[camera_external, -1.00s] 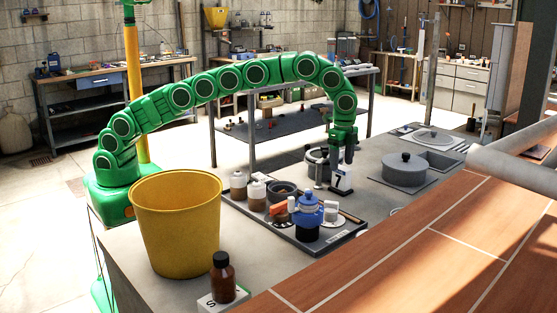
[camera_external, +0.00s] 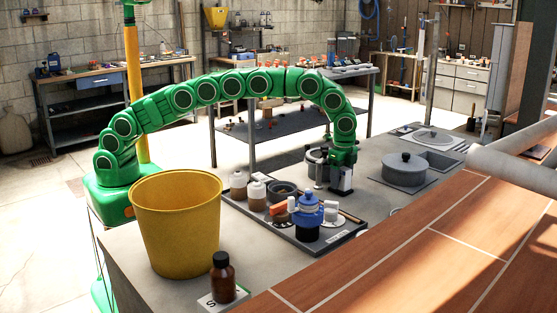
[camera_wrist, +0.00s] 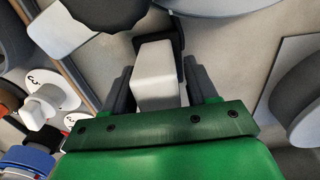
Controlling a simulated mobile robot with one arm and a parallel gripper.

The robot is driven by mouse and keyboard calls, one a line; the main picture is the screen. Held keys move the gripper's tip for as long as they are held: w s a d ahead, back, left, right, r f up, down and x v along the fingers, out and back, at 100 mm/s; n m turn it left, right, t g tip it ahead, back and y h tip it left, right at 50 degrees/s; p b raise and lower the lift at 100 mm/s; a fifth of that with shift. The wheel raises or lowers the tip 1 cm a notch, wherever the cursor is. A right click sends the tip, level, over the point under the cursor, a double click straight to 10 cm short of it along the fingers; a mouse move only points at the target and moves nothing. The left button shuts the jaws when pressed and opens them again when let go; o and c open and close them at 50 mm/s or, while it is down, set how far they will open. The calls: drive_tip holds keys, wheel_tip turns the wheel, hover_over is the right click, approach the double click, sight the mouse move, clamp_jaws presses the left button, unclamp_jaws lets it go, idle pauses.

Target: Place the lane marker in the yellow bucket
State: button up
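A white block with a black end (camera_wrist: 155,75), which seems to be the lane marker, stands on the grey bench. My gripper (camera_wrist: 160,90) is lowered over it, with one dark finger on each side. The fingers look open around the block; whether they touch it is hard to tell. In the external view my gripper (camera_external: 341,182) hides most of the block. The yellow bucket (camera_external: 175,228) stands upright at the front left of the bench, well left of my gripper. Its inside floor is hidden.
A grey tray (camera_external: 338,238) with jars, an orange piece and a blue-capped jar (camera_external: 308,215) lies between gripper and bucket. A metal pot (camera_external: 317,165) stands close left of my gripper, a lidded pot (camera_external: 405,169) to its right. A brown bottle (camera_external: 222,278) stands before the bucket.

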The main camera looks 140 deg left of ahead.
clamp_jaws()
drive_tip(key=shift+r, duration=5)
